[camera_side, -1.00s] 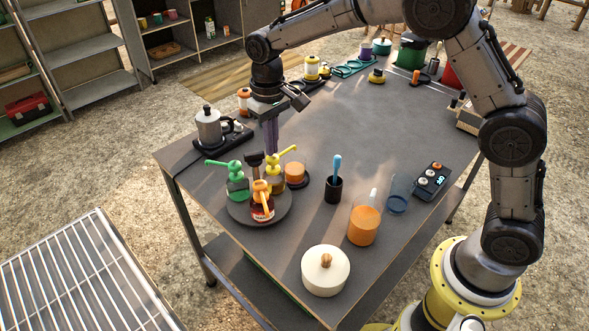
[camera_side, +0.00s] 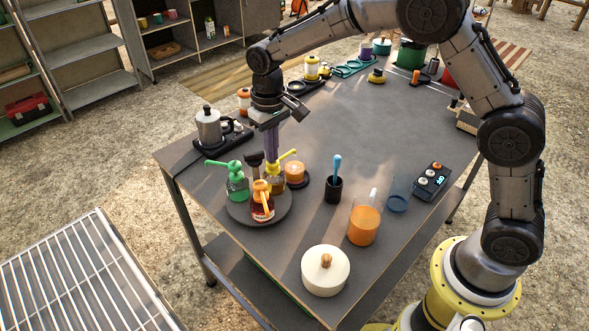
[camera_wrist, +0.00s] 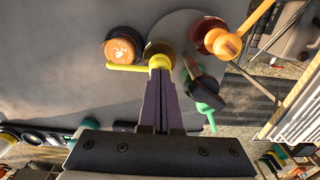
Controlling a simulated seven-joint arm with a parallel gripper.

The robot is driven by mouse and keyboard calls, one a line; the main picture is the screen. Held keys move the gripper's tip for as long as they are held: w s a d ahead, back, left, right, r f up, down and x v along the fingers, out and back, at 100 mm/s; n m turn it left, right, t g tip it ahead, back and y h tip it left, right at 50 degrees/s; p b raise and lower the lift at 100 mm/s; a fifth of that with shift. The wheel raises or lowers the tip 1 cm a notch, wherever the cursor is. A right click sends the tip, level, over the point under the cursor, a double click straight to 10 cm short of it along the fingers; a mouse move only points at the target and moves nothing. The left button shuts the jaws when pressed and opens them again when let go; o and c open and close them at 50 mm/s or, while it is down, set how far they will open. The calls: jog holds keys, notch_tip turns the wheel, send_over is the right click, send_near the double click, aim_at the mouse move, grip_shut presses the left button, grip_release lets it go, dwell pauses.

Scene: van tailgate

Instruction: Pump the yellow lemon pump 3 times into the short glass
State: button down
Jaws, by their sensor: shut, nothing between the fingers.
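The yellow lemon pump (camera_side: 275,184) stands on a round dark tray (camera_side: 282,216) beside a green pump and an orange pump. Its nozzle points toward a short glass (camera_side: 295,174) with orange contents on a dark coaster. In the wrist view the pump's yellow head (camera_wrist: 159,62) is at my fingertips and its nozzle reaches left, just below the short glass (camera_wrist: 123,46) in the picture. My gripper (camera_side: 273,161) is shut and empty, pointing down, its purple fingertips on top of the pump head and partly hiding it.
The green pump (camera_side: 237,181) and orange pump (camera_side: 262,204) share the tray, with a dark-topped bottle (camera_side: 256,160) between. A moka pot (camera_side: 209,127) stands behind left. A black cup (camera_side: 333,190), orange-filled pitcher (camera_side: 364,222) and cream lidded pot (camera_side: 325,270) stand right and front. The table's middle is clear.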

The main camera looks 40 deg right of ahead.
jog(key=shift+r, duration=1.4)
jog(key=shift+f, duration=0.15)
jog(key=shift+f, duration=1.4)
jog(key=shift+r, duration=1.55)
jog(key=shift+f, duration=0.1)
